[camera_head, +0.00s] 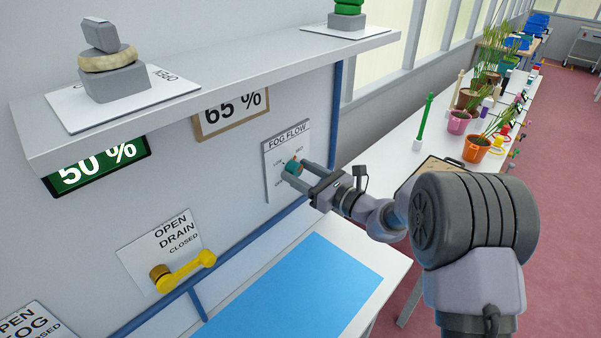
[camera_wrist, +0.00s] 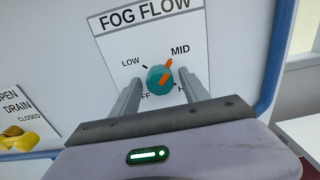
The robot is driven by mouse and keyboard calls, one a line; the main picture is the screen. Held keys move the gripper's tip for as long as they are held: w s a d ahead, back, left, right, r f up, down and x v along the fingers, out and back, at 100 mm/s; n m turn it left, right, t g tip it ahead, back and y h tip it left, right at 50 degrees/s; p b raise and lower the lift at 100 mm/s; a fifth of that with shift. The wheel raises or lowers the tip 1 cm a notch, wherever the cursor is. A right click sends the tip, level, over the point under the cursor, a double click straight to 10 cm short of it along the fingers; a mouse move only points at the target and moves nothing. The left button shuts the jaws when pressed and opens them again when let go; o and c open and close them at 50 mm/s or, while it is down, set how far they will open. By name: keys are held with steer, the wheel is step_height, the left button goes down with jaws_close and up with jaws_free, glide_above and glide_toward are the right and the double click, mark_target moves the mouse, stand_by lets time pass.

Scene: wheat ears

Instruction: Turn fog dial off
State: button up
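The fog dial (camera_wrist: 159,79) is a round teal knob with an orange pointer, on a white FOG FLOW plate (camera_wrist: 151,38) on the wall. In the wrist view its pointer is toward MID at the upper right. LOW is readable at the left; the lower labels are partly hidden by the fingers. My gripper (camera_wrist: 161,88) has its two fingers apart, one on each side of the dial. I cannot tell whether either finger touches it. The head view also shows the dial (camera_head: 293,167) between the fingertips of my gripper (camera_head: 296,171).
A yellow drain lever (camera_head: 187,270) is on the wall at lower left. A shelf (camera_head: 230,75) juts out above. A blue mat (camera_head: 300,290) lies on the table below. Potted plants (camera_head: 475,145) stand on a long bench at right.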

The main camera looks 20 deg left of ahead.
jaws_close()
steer(key=shift+f+b, duration=0.1)
steer(key=shift+b, duration=0.45)
